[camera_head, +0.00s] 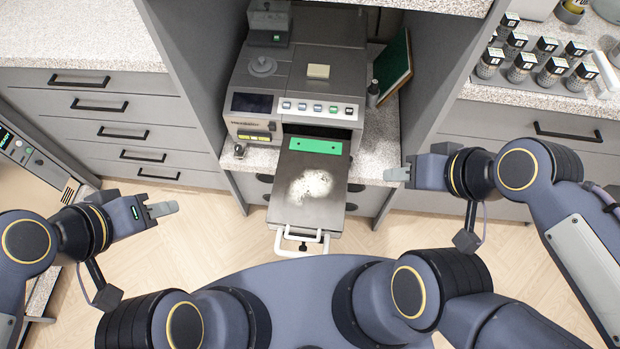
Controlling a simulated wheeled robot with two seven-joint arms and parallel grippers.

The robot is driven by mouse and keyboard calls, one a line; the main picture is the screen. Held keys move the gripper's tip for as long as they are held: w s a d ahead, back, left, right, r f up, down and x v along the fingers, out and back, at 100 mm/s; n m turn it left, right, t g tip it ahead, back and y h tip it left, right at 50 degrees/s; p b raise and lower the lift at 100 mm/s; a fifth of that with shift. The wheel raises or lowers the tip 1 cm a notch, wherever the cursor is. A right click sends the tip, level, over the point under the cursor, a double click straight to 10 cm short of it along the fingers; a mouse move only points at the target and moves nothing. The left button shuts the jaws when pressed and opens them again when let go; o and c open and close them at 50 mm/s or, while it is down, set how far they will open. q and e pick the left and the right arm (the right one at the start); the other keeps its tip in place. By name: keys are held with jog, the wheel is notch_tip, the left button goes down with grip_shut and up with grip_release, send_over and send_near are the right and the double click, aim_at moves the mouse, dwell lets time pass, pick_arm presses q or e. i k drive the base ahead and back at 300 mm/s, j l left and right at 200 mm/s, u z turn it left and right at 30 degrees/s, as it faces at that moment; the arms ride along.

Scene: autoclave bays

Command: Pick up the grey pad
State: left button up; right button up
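I see no object that is clearly a grey pad. A small pale beige-grey block (318,71) lies on top of the grey bench machine (330,62), and I cannot tell whether it is the pad. My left gripper (163,209) is in the air left of the machine's pulled-out tray, well apart from it. My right gripper (398,174) is in the air right of the tray, also apart from it. Both appear empty. I see them side-on, so the gap between their fingers is unclear.
The dark tray (283,212) juts out towards me, with a green strip (315,146), white powder (311,185) and a white handle (300,240). Grey cabinet walls flank the machine. Several labelled jars (522,66) stand on the right counter.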

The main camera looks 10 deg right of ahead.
aim_at(314, 71)
jog(key=k+j, duration=0.1)
jog(key=k, duration=0.3)
jog(key=k+j, duration=0.1)
jog(key=k, duration=0.35)
